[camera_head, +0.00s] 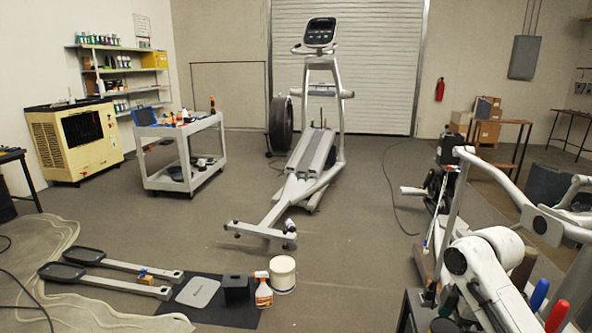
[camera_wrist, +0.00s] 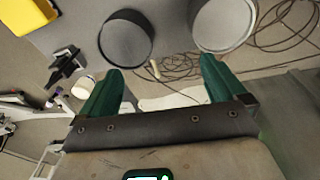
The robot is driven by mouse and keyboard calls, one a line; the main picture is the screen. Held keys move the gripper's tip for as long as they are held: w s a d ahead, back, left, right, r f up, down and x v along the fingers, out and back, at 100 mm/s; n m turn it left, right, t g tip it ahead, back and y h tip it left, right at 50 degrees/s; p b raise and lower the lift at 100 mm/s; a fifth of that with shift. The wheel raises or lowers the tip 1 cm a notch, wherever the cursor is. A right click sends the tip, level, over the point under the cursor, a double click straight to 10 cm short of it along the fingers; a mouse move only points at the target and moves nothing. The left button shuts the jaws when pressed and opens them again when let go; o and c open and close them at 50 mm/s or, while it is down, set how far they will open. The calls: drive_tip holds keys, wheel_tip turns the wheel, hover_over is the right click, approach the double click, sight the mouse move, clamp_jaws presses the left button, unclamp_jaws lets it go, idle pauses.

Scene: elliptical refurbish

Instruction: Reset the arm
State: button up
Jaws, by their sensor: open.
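My gripper (camera_wrist: 160,66) shows in the wrist view with its two dark green fingers spread wide apart. Nothing is between the fingers, so it is open and empty. Beyond the fingertips are a dark round container (camera_wrist: 126,40) and a pale round container (camera_wrist: 222,24); I see no contact with either. A white arm, which appears to be mine, reaches into the lower right of the head view. I cannot make out the gripper's fingers there.
An elliptical machine (camera_head: 318,150) stands mid-floor, with a tool cart (camera_head: 180,152) to its left. Screwdrivers (camera_head: 538,296) stand at lower right. Open floor lies centre-right.

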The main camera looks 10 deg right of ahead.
drive_tip(key=s+a+f+m+t+y, duration=0.1)
drive_tip(key=s+a+f+m, duration=0.3)
drive_tip(key=s+a+f, duration=0.3)
drive_tip(key=s+a+f+m+y, duration=0.1)
drive_tip(key=s+a+f+m, duration=0.2)
drive_tip(key=s+a+f, duration=0.5)
drive_tip(key=s+d+m+h, duration=0.3)
drive_tip(key=s+m, duration=0.4)
drive_tip(key=s, duration=1.2)
drive_tip(key=shift+s+d+f+g, duration=0.15)
drive_tip(key=shift+d+f+g, duration=0.1)
drive_tip(key=shift+d+g, duration=0.25)
